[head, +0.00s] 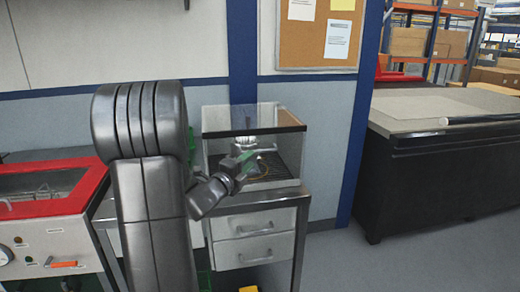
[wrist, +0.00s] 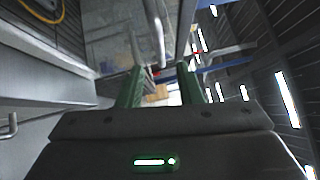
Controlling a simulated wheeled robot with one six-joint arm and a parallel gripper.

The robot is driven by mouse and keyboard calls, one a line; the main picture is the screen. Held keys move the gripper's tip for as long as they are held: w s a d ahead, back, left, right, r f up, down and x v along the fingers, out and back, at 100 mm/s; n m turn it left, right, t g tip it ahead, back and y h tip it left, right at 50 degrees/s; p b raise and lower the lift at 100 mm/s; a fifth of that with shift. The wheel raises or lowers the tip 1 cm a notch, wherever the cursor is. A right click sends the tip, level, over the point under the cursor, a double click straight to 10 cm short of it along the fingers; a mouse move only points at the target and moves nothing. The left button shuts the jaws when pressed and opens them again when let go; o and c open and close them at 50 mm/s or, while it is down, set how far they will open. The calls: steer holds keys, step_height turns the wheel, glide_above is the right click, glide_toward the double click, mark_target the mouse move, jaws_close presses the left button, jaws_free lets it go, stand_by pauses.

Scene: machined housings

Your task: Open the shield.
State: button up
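The shield is a clear, box-like guard (head: 230,118) with a dark top edge, standing on a grey drawer cabinet in the head view. It looks closed. My gripper (head: 250,156) is in front of its clear front, at mid-height. In the wrist view my gripper (wrist: 159,74) has its two green fingers apart with a gap between them. A curved grey metal bar (wrist: 157,35) shows beyond the fingertips, in line with the gap. It looks like a handle, but I cannot tell whether it belongs to the shield. I see nothing held.
A machine with a red-framed lid (head: 60,180) stands at the left. The drawer cabinet (head: 285,200) has two handled drawers below the shield. A dark workbench (head: 425,170) stands at the right, with open floor (head: 335,260) between. A cork board (head: 318,60) hangs behind.

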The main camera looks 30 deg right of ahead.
mark_target(259, 152)
steer(key=p+x, duration=0.1)
steer(key=x, duration=0.6)
steer(key=shift+w+d+r, duration=0.1)
steer(key=shift+d, duration=0.05)
jaws_close()
